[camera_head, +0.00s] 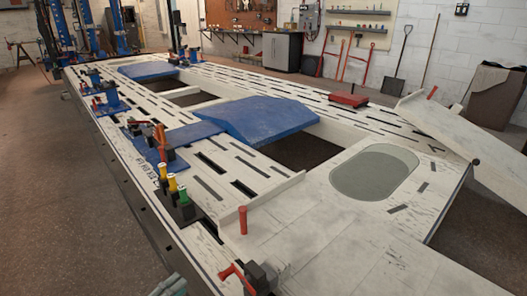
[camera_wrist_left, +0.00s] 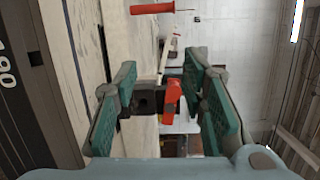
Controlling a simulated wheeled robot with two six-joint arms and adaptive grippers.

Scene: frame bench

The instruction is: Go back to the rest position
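My left gripper (camera_head: 170,286) shows only as a teal-grey tip at the bottom edge of the head view, left of the bench's near corner. In the left wrist view my left gripper (camera_wrist_left: 160,85) has its green-padded fingers spread apart with nothing held between them. A black clamp with a red handle (camera_head: 258,279) stands on the bench's near edge, right of the gripper and apart from it. In the left wrist view the clamp (camera_wrist_left: 148,103) shows in line with the gap between the fingers. My right gripper is not in view.
The long pale frame bench (camera_head: 345,262) fills the middle, with blue plates (camera_head: 258,120) on it. A stand with yellow and green-capped parts (camera_head: 178,200) sits on its left edge. A red upright pin (camera_head: 243,220) stands near the clamp. Floor (camera_head: 60,200) left is clear.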

